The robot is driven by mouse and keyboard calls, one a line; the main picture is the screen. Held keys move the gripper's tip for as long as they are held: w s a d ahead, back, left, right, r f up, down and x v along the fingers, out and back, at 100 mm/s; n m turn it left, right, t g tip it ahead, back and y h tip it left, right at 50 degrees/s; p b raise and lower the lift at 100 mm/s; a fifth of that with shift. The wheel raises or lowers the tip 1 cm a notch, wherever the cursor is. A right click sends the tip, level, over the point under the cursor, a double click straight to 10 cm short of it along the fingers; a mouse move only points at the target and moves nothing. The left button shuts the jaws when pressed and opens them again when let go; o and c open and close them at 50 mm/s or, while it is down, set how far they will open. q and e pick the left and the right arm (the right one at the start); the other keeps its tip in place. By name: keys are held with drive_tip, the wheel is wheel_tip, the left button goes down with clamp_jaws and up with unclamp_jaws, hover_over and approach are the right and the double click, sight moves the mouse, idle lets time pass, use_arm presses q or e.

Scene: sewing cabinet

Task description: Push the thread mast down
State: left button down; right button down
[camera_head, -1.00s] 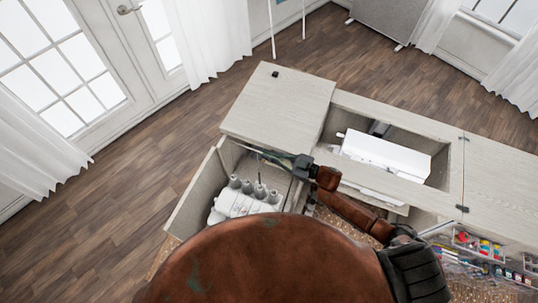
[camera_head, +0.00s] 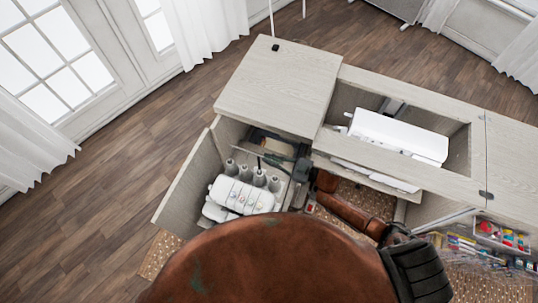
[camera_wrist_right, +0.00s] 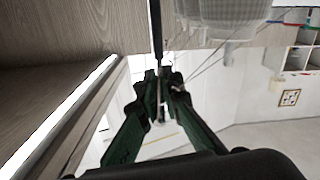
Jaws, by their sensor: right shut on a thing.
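A white serger (camera_head: 240,197) with several grey thread cones (camera_head: 259,178) stands in the open left compartment of the cabinet. My right gripper (camera_head: 274,159) reaches into that compartment from the right, behind the cones. In the right wrist view a thin dark rod, the thread mast (camera_wrist_right: 157,32), runs from the top edge down between the fingers of my right gripper (camera_wrist_right: 161,88). The fingers are shut on it. The mast's far end is not clear in the head view. My left gripper is not in view.
The open cabinet door (camera_head: 184,184) stands left of the serger. The wooden cabinet top (camera_head: 282,82) lies behind it. A white sewing machine (camera_head: 398,136) sits in the well to the right. Colourful supplies (camera_head: 503,236) are at the lower right. The floor at left is clear.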

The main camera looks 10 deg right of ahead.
drive_tip(key=shift+s+d+f, duration=0.1)
drive_tip(key=shift+f, duration=0.3)
drive_tip(key=c, duration=2.5)
unclamp_jaws()
drive_tip(key=o, duration=0.4)
drive_tip(key=shift+r, duration=0.15)
drive_tip(key=v, duration=1.1)
drive_tip(key=shift+s+d, duration=0.25)
drive_tip(key=shift+d, duration=0.05)
